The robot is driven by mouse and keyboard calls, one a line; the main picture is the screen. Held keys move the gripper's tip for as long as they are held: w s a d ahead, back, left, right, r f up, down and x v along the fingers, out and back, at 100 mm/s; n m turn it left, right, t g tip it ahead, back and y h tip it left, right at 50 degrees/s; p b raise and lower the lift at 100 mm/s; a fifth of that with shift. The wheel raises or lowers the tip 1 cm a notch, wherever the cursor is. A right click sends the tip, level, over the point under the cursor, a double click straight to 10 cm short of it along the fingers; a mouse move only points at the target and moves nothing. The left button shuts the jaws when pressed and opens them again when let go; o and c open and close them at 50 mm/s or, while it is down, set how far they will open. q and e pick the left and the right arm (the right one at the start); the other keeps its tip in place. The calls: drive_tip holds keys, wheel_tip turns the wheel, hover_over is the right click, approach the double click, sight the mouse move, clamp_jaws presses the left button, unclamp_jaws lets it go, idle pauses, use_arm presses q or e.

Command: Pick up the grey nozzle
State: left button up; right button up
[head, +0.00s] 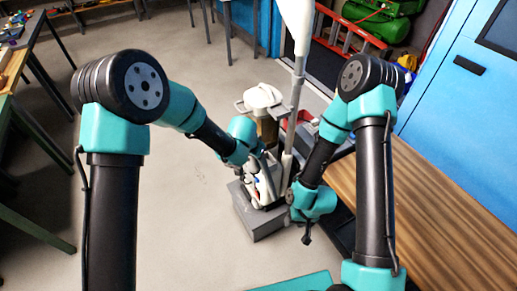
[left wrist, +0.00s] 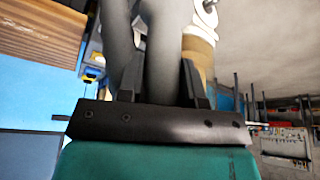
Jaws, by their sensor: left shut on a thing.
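The grey nozzle (left wrist: 168,45) shows large in the left wrist view, between the two dark fingers of my left gripper (left wrist: 162,85). The fingers are shut on it. Its lower end is hidden behind the gripper body. In the head view my left gripper (head: 266,166) is at the upright cleaning stand in the middle, and the nozzle is hard to make out there. My right gripper (head: 307,236) hangs low to the right of the stand, apart from it. Its fingers are too small to tell open from shut.
A tan cylinder with a white top (head: 264,98) stands just behind my left gripper. A tall pole (head: 297,90) rises beside it. The grey base block (head: 262,226) is on the floor. A wooden bench (head: 430,215) lies at right. Open floor (head: 180,215) is at left.

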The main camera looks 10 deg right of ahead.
use_arm(q)
drive_tip(key=s+a, duration=0.6)
drive_tip(key=shift+s+a, duration=0.15)
drive_tip(key=shift+a, duration=0.15)
drive_tip(key=shift+d, duration=0.1)
idle(0.8)
